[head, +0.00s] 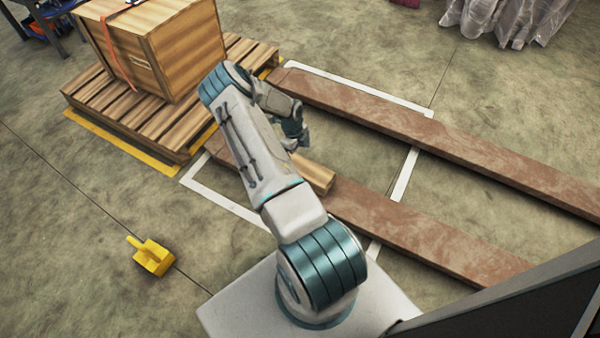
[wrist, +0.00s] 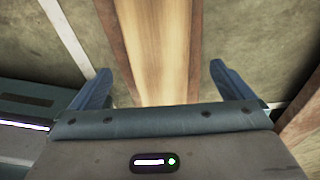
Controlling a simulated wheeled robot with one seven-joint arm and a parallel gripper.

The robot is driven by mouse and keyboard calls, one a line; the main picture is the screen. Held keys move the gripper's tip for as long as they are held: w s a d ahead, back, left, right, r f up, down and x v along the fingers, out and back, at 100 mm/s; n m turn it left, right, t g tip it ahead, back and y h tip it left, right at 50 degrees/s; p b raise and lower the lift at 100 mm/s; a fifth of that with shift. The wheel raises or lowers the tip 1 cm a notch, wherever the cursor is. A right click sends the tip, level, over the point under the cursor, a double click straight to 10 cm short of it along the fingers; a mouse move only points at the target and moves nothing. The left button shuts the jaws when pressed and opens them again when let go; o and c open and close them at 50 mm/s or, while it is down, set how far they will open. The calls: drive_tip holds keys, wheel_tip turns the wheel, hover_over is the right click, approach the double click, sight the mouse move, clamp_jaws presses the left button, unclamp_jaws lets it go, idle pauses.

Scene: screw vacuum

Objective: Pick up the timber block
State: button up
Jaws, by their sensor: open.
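The timber block (head: 314,174) is a light wooden beam lying on the near brown rail, partly hidden behind my arm in the head view. In the wrist view the timber block (wrist: 155,50) runs up the middle of the picture, between the two fingers, with brown rail showing along its sides. My gripper (wrist: 160,90) is open, with one blue-grey finger on each side of the block and a gap to it on both sides. In the head view my gripper (head: 300,138) shows small beyond the arm; its height above the block is hard to tell.
Two long brown rails run across the floor; the far one (head: 440,145) is bare and the near one (head: 430,235) holds the block. A wooden crate (head: 160,50) stands on a pallet (head: 130,120) at upper left. A yellow object (head: 152,257) lies on open floor at lower left.

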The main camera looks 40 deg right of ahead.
sight(300, 164)
drive_tip(key=f+b, duration=0.1)
drive_tip(key=f, duration=0.2)
drive_tip(key=s+f+b, duration=0.1)
drive_tip(key=f, duration=0.2)
drive_tip(key=f+b, duration=0.2)
drive_tip(key=f, duration=0.1)
drive_tip(key=shift+s+d, duration=0.15)
drive_tip(key=shift+s, duration=0.05)
drive_tip(key=shift+r, duration=0.2)
drive_tip(key=c, duration=1.7)
